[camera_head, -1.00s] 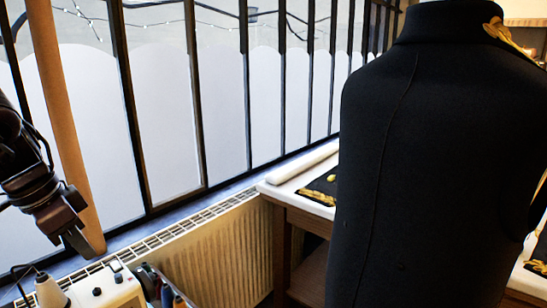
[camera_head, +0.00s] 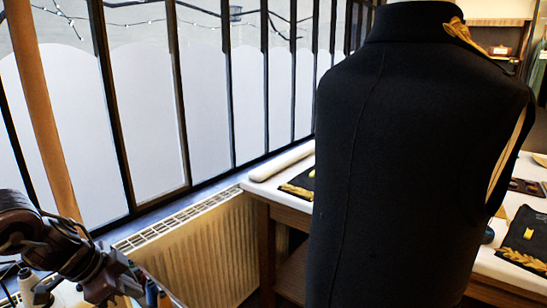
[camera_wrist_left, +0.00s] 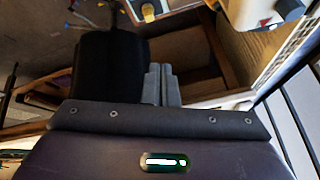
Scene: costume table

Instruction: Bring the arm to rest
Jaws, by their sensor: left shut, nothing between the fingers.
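My left arm comes in at the lower left of the head view, and its gripper (camera_head: 112,292) hangs low there, near the bottom edge. In the left wrist view its two grey fingers (camera_wrist_left: 161,86) are together with nothing between them. A dark rounded shape (camera_wrist_left: 108,65) shows beside the fingers; I cannot tell what it is. The gripper is well left of the black garment on the dress form (camera_head: 400,150) and apart from it. My right gripper is not in view.
Thread cones (camera_head: 27,285) stand at the lower left, close to my arm. A radiator (camera_head: 205,255) runs under the barred window. A white-topped table (camera_head: 262,188) behind the form holds dark panels with gold trim (camera_head: 525,240). A white machine (camera_wrist_left: 262,12) shows in the wrist view.

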